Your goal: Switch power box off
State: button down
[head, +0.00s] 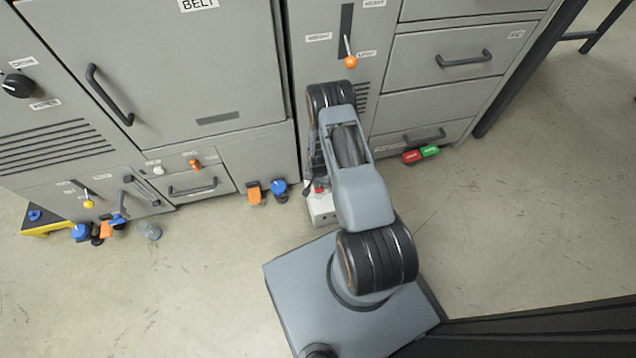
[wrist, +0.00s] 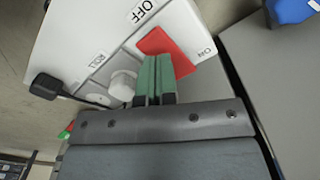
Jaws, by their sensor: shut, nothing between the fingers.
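The white power box (head: 321,208) stands on the floor against the cabinet front, partly hidden by my arm. In the wrist view the power box (wrist: 85,35) fills the upper left, with OFF and ON labels at either end of a red rocker switch (wrist: 168,46). A white round knob (wrist: 122,84) and a black plug (wrist: 46,86) by a ROLL label sit beside it. My gripper (wrist: 156,60) is shut and empty, its green fingertips at the near edge of the red switch. I cannot tell whether they touch it. In the head view my arm hides the fingers.
Grey cabinets with a BELT label (head: 198,4) line the back. An orange-topped piece (head: 253,193) and a blue-topped piece (head: 279,187) stand on the floor left of the box. A red and green block (head: 421,154) lies to its right. Open floor lies in front.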

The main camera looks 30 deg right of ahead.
jog(key=shift+r+p, duration=1.5)
jog(key=shift+r, duration=1.05)
jog(key=w+a+r+n+t+p, duration=0.15)
jog(key=r+p, duration=0.55)
jog(key=r, duration=1.4)
jog(key=w+a+r+n+p, duration=0.2)
jog(key=r+p, duration=0.6)
jog(key=r, duration=1.3)
jog(key=s+a+r+n+p, duration=0.1)
jog(key=s+r+p, duration=0.4)
jog(key=r, duration=0.6)
jog(key=s+a+r+n+t+p, duration=0.1)
jog(key=s+a+r+n+p, duration=0.1)
jog(key=s+r+p, duration=0.3)
jog(key=s+a+r+n+t+p, duration=0.1)
jog(key=s+r+p, duration=0.4)
jog(key=r, duration=1.3)
jog(key=shift+s+a+n, duration=0.45)
jog(key=shift+s+a, duration=0.6)
jog(key=shift+s, duration=1.25)
jog(key=shift+r, duration=0.1)
